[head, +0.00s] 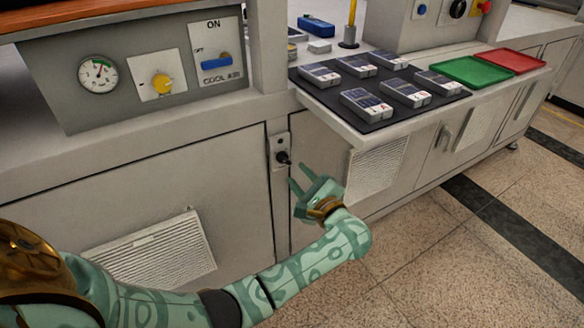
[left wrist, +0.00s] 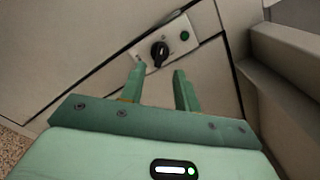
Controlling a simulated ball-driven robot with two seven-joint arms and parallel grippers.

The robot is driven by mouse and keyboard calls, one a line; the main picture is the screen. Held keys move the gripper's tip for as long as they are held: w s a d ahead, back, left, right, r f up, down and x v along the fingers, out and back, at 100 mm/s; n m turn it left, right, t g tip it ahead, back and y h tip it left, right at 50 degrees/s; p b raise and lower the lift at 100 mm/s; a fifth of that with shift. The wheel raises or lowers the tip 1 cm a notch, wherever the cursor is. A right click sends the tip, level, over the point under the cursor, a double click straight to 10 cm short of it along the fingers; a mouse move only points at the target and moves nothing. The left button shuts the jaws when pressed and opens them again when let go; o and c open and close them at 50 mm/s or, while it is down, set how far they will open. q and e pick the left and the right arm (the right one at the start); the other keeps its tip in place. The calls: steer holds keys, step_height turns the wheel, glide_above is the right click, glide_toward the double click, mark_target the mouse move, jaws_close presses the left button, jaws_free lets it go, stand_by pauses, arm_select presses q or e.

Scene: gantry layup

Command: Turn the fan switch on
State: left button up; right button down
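A black rotary knob (head: 283,157) sits on a small light plate on the cabinet front, below the counter edge. The left wrist view shows this knob (left wrist: 159,52) beside a round green light or button (left wrist: 185,36). My left gripper (head: 297,173) is open and empty, just in front of and below the knob. In the left wrist view its fingertips (left wrist: 158,68) are apart, with the knob just beyond the gap. A blue lever (head: 217,62) on a plate reading "ON" and "COOL AIR" lies roughly horizontal on the upper left panel. My right gripper is not in view.
A gauge (head: 98,74) and a yellow knob (head: 161,84) share the upper panel. A black mat (head: 385,115) with several packs, a green tray (head: 466,70) and a red tray (head: 512,61) lie on the counter. The counter overhangs to the right of the knob. The floor in front is clear.

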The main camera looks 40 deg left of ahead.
mark_target(287, 163)
arm_select(q)
steer(key=x, duration=0.4)
steer(key=shift+a+f+b, duration=0.1)
steer(key=shift+a+b, duration=0.1)
steer(key=shift+b, duration=0.15)
steer(key=shift+w+a, duration=0.2)
steer(key=shift+a, duration=0.15)
steer(key=c, duration=0.7)
